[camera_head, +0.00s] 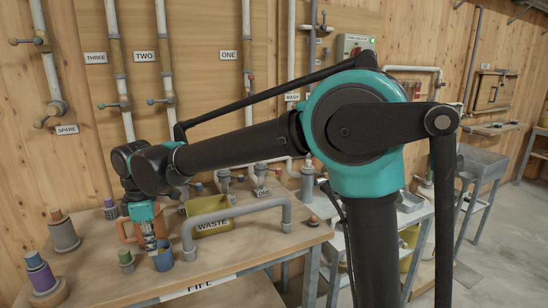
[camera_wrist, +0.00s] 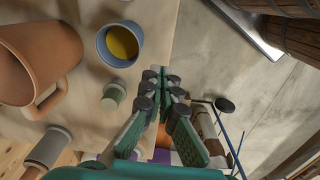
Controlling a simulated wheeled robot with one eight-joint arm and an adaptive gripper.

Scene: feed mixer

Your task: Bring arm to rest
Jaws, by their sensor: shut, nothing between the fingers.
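My gripper (camera_head: 148,237) hangs pointing down over the left part of the wooden table (camera_head: 110,285), at the end of my arm, which reaches left across the head view. In the wrist view my gripper (camera_wrist: 163,76) has its fingertips together with nothing between them. A blue cup (camera_head: 163,260) stands close beside the gripper; the wrist view shows yellow contents in this cup (camera_wrist: 108,58). An orange-brown jug (camera_head: 126,232) stands just behind the gripper, and its handle shows in the wrist view (camera_wrist: 50,100).
A grey bent pipe (camera_head: 235,207) and a yellow WASTE bin (camera_head: 213,228) lie to the gripper's right. Valve pipes (camera_head: 120,70) line the wall behind.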

